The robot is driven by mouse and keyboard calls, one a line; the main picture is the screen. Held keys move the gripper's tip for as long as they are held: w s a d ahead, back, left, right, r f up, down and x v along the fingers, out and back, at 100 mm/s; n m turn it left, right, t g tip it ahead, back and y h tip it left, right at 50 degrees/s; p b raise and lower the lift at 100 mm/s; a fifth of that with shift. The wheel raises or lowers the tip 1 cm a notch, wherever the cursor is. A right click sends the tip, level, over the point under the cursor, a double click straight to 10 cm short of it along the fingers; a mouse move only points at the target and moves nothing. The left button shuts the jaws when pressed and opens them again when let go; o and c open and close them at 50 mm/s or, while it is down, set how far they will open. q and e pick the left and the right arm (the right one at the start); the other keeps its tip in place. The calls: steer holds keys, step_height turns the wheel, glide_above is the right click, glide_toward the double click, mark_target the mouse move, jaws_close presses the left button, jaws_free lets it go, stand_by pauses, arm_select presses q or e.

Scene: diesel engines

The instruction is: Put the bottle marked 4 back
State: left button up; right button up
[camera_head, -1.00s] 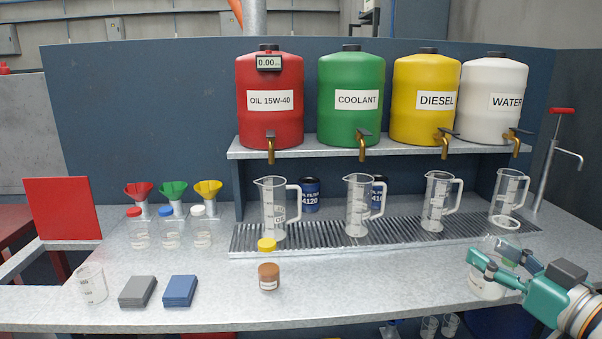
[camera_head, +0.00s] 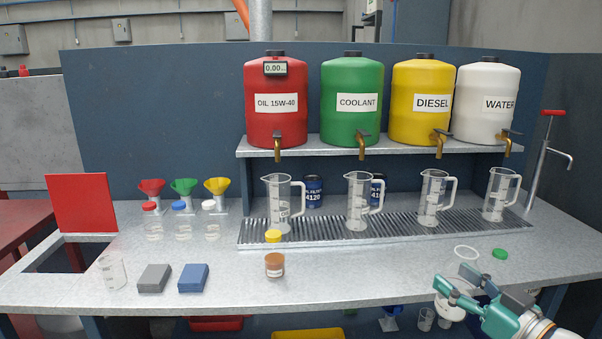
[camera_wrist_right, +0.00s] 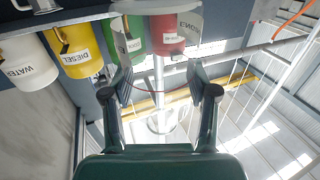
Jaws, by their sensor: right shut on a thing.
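My right gripper (camera_head: 456,283) is low at the right front of the bench, its fingers around a pale, partly clear container (camera_head: 451,309), mostly hidden by the gripper. No number on it can be read. The right wrist view also shows this gripper (camera_wrist_right: 163,88), with its fingers apart and pale clear material between them. A yellow-capped bottle (camera_head: 274,267) with brown contents stands at the front middle. Bottles with red (camera_head: 152,226), blue (camera_head: 181,226) and white (camera_head: 211,226) caps stand at the left. Their marks are too small to read. My left gripper is not in view.
Several measuring jugs (camera_head: 361,205) stand on the drip grating (camera_head: 310,235) under the tanks. A white ring (camera_head: 466,253) and a green cap (camera_head: 500,253) show at the right. A beaker (camera_head: 112,273) and grey (camera_head: 155,278) and blue (camera_head: 193,278) stacks are at the left front.

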steer(key=w+a+f+p, duration=0.2)
steer(key=a+f+p, duration=0.1)
steer(key=a+f, duration=0.65)
steer(key=w+a+f+p, duration=0.25)
steer(key=a+f, duration=0.35)
steer(key=f, duration=0.6)
steer(key=s+d+f+m+t+h, duration=0.1)
steer(key=s+d+f+m+h, duration=0.1)
steer(key=d+f+m+h, duration=0.15)
steer(key=s+d+r+m+h, duration=0.1)
steer(key=s+d+r+h, duration=0.2)
steer(key=d+r+h, duration=0.1)
steer(key=shift+d+r+t, duration=0.15)
steer(key=shift+d+t, duration=0.15)
steer(key=shift+d, duration=0.1)
steer(key=shift+m, duration=0.25)
